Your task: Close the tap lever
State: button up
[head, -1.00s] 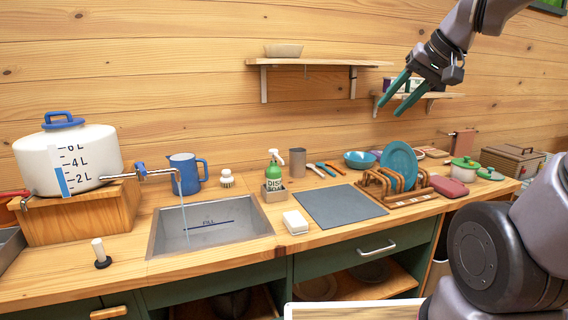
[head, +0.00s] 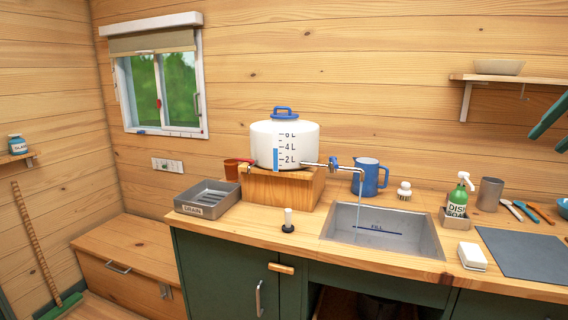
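The white water tank (head: 285,146) with a blue lid stands on a wooden block (head: 282,188) left of the sink. A metal tap pipe (head: 349,168) runs right from it over the sink (head: 382,229). The blue tap lever (head: 333,163) sits on the pipe, small in the view. A thin stream of water (head: 361,191) falls from the spout into the sink. My gripper (head: 547,132) shows only in part at the right edge, far from the tap; its green fingers are apart and nothing shows between them.
A blue jug (head: 370,178) stands just behind the spout, with a scrub brush (head: 404,191) right of it. A grey drain tray (head: 208,198) is left of the tank. A stopper (head: 288,221) stands on the front counter. A soap bottle (head: 458,196) is right of the sink.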

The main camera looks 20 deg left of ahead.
aim_at(334, 159)
jog(key=u, duration=0.75)
jog(key=i+j+z, duration=0.15)
jog(key=i, duration=0.45)
